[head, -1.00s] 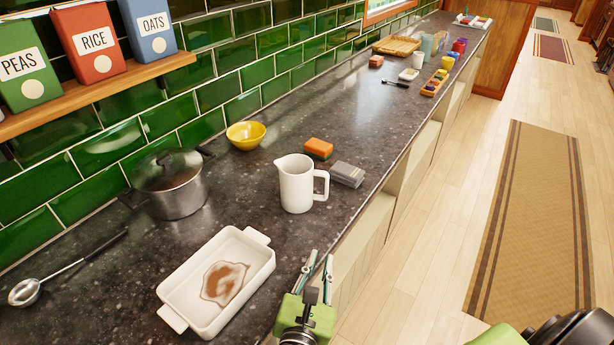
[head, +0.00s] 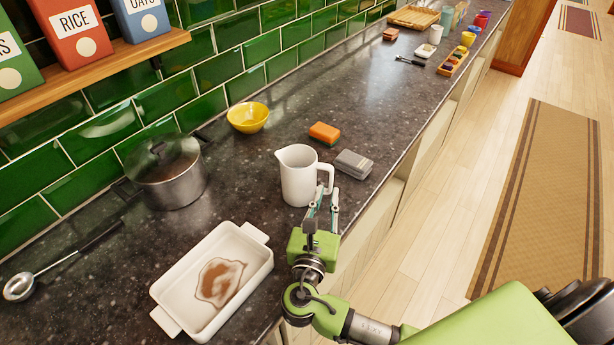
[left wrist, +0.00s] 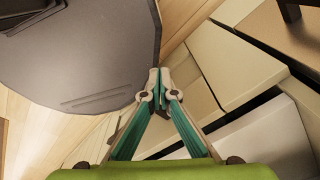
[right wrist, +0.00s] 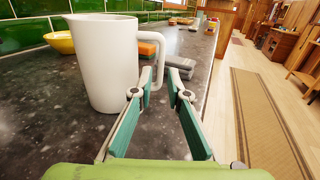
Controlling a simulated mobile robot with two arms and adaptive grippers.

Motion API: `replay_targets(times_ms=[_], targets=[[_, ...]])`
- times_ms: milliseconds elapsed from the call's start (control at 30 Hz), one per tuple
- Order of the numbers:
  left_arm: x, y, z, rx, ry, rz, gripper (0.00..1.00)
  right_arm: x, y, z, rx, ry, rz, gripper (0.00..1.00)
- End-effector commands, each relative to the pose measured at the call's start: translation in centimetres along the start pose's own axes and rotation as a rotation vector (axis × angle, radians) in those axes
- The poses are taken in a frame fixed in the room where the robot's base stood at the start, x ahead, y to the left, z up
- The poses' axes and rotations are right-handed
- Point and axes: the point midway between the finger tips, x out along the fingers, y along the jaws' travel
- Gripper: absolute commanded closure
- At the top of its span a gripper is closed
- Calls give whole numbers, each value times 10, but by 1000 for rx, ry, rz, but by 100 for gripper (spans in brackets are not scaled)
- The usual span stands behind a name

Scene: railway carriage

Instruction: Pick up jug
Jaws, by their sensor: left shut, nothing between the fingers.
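The white jug (head: 298,178) stands upright on the dark counter (head: 250,195), its handle (head: 326,178) on the right and its spout on the left. My right gripper (head: 326,200) is open at the handle side of the jug. In the right wrist view the jug (right wrist: 106,65) stands left of the gripper (right wrist: 161,82). The handle (right wrist: 158,60) shows between the two spread fingertips; I cannot tell whether they touch it. My left gripper (left wrist: 158,85) is shut and empty, away from the counter top, and is not seen in the head view.
A white baking dish (head: 258,234) with a brown stain lies in front of the jug. An orange sponge (head: 324,132) and a grey block (head: 353,163) lie just behind it. A lidded pot (head: 178,190) and yellow bowl (head: 247,116) stand left. The floor right of the counter is open.

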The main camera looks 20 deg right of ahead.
Motion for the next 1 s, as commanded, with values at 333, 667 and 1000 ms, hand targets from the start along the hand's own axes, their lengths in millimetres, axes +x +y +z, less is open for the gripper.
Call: replay_targets(times_ms=[333,667,1000], targets=[[-16,4,-20,-4,27,5,100,39,-2,-5,-2,-1,-3,85],[-17,5,-19,-4,25,6,100,56,-1,-8,2,2,0,85],[-17,5,-15,-4,20,6,100,56,-1,-6,4,-2,-1,100]])
